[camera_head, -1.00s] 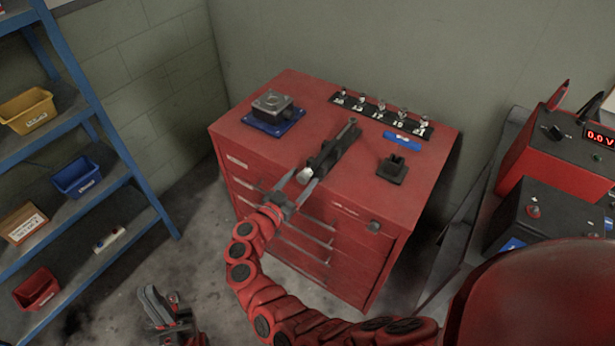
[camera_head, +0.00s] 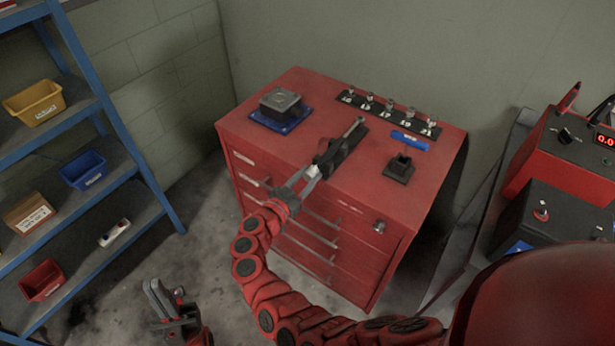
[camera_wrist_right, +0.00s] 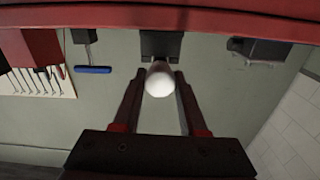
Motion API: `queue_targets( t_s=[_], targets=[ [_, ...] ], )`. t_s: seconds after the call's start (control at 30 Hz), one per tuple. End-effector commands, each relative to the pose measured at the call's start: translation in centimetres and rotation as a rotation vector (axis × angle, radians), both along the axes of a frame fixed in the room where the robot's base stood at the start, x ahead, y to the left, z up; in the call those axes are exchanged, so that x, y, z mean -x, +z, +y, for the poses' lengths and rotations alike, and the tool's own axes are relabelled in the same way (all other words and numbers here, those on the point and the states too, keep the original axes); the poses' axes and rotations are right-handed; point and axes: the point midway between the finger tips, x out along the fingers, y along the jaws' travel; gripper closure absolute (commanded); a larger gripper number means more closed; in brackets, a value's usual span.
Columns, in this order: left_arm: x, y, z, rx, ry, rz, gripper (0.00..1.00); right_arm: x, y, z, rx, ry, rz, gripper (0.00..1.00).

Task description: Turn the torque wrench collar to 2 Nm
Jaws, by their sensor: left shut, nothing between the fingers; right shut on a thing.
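The torque wrench (camera_head: 345,142) lies in a dark cradle on top of the red tool cabinet (camera_head: 300,87), its handle end towards my right arm. The pale collar end (camera_head: 314,171) is at the cabinet's front edge. My right gripper (camera_head: 312,174) is shut on this end. In the right wrist view the collar end (camera_wrist_right: 159,84) shows as a white round face between the two fingers. No scale marking is readable. My left gripper (camera_head: 162,299) is shut and empty, low over the floor at the lower left, away from the cabinet.
A metal block (camera_head: 281,101) on a blue base, a socket rail (camera_head: 388,111), a blue-handled tool (camera_head: 409,139) and a black square holder (camera_head: 399,168) stand on the cabinet. Blue shelving (camera_head: 127,192) is at left. Red and dark equipment boxes (camera_head: 545,165) stand at right.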

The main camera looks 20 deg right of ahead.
Motion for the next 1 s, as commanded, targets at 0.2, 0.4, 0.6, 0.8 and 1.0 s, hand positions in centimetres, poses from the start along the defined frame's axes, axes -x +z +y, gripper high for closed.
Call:
queue_targets(
  t_s=[0.2,0.4,0.6,0.8,1.0],
  targets=[
    [0.0,-0.8,0.0,0.0,0.0,0.0,1.0,0.0,-0.3,0.0,-0.038,0.0,-0.049,1.0],
    [0.0,-2.3,0.0,0.0,0.0,0.0,1.0,0.1,-0.5,-0.1,-0.122,-0.002,-0.153,1.0],
    [0.0,-4.4,0.0,0.0,0.0,0.0,1.0,0.1,-0.6,-0.1,-0.233,-0.003,-0.298,1.0],
    [0.0,-6.8,0.0,0.0,0.0,0.0,1.0,0.0,-0.6,-0.2,-0.35,-0.002,-0.451,1.0],
    [0.0,-9.3,0.0,0.0,0.0,0.0,1.0,0.1,-0.7,-0.1,-0.466,-0.001,-0.599,1.0]
  ],
)
